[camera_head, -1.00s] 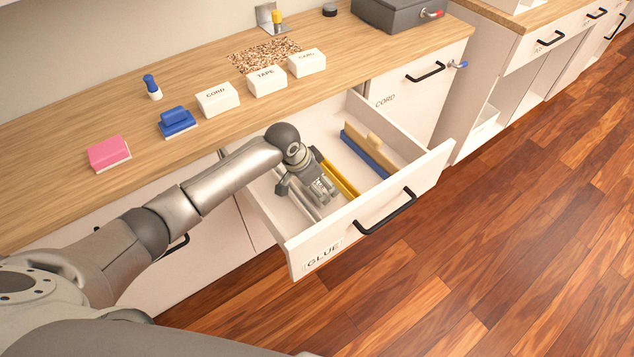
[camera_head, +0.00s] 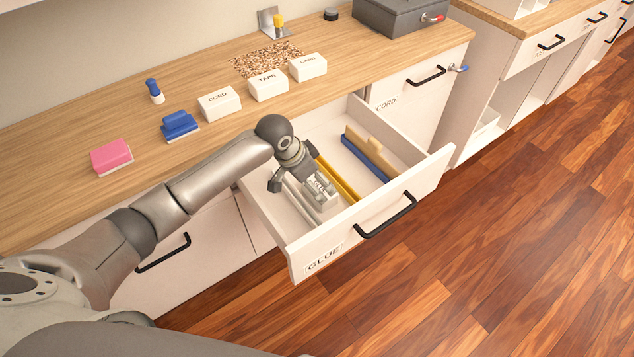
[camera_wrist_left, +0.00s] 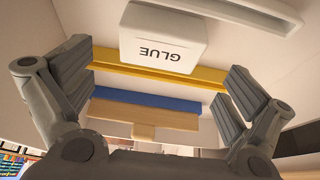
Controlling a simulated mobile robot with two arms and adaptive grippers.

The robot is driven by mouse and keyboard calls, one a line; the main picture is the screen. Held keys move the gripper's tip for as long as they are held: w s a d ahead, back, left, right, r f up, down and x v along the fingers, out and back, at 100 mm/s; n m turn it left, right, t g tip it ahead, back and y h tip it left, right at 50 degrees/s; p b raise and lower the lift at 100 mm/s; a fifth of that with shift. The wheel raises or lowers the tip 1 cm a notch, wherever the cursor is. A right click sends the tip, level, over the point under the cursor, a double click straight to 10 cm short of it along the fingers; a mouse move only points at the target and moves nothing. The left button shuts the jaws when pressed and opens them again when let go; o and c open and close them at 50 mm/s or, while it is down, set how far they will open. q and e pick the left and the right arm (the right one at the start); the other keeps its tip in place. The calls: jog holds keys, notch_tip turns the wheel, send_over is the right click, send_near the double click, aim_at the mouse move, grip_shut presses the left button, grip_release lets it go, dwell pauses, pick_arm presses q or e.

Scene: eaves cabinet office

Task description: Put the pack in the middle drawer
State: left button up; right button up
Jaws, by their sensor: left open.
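The pack, a white box marked GLUE (camera_wrist_left: 162,38), lies inside the open drawer, at the top of the left wrist view. In the head view the pack (camera_head: 318,186) is partly hidden by my gripper. The open drawer (camera_head: 428,178) has a black handle and a GLUE label on its front. My left gripper (camera_head: 303,188) is over the drawer's left part, fingers spread apart. In the wrist view its fingers (camera_wrist_left: 155,95) are wide open with nothing between their pads, and the pack appears beyond them.
Yellow dividers (camera_wrist_left: 110,68), a blue strip (camera_head: 362,160) and a tan block (camera_head: 372,150) lie in the drawer. White CORD (camera_head: 219,104), TAPE (camera_head: 268,87) and CARD (camera_head: 308,68) boxes, a pink block (camera_head: 111,157) and a blue stamp (camera_head: 180,127) stand on the counter.

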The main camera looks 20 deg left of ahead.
pick_arm(q)
jog(key=v, duration=0.7)
jog(key=shift+r+p, duration=0.2)
jog(key=shift+p, duration=0.15)
pick_arm(e)
jog(key=shift+d+r, duration=0.15)
jog(key=shift+r, duration=0.25)
pick_arm(q)
jog(key=shift+s, duration=0.1)
pick_arm(e)
jog(key=shift+c, duration=0.3)
